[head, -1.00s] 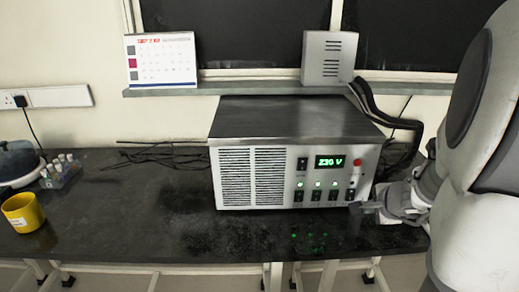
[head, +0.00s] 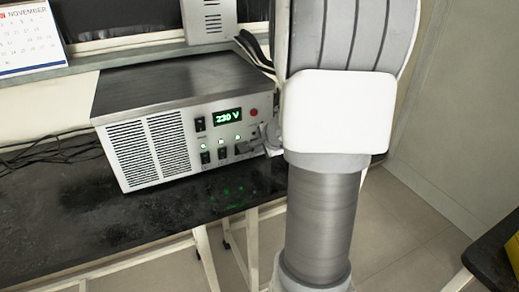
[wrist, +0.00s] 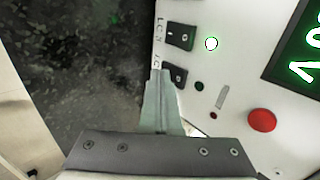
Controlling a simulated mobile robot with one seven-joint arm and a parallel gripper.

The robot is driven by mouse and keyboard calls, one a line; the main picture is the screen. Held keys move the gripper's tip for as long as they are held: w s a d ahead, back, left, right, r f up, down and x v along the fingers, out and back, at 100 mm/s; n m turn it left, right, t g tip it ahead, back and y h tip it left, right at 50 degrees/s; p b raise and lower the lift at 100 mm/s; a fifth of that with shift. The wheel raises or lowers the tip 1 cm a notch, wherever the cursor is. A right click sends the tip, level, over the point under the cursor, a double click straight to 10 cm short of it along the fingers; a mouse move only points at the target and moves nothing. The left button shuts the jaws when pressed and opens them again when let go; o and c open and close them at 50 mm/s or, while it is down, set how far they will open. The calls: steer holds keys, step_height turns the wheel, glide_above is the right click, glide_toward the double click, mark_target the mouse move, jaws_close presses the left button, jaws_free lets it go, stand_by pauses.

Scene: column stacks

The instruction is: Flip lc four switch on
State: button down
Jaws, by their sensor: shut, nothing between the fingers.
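The lc four switch (wrist: 178,77) is a black rocker on the pale front panel, in the middle of the wrist view. Its label is partly hidden by my fingers. The small lamp (wrist: 199,86) beside it is dark green and unlit. My gripper (wrist: 160,76) is shut and empty, with its fingertips right at the label edge of this switch; I cannot tell if they touch it. In the head view my gripper (head: 256,146) is at the right end of the switch row, partly hidden by my arm, and covers this switch.
The LC 3 switch (wrist: 180,36) has a lit lamp (wrist: 211,43). A red button (wrist: 262,120) and the green display (head: 228,116) are on the same panel of the power unit (head: 155,150). Dark bench top (head: 60,215) is free in front.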

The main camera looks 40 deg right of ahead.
stand_by(0.3)
steer(key=shift+w+r+p, duration=0.1)
steer(key=shift+r+p, duration=0.7)
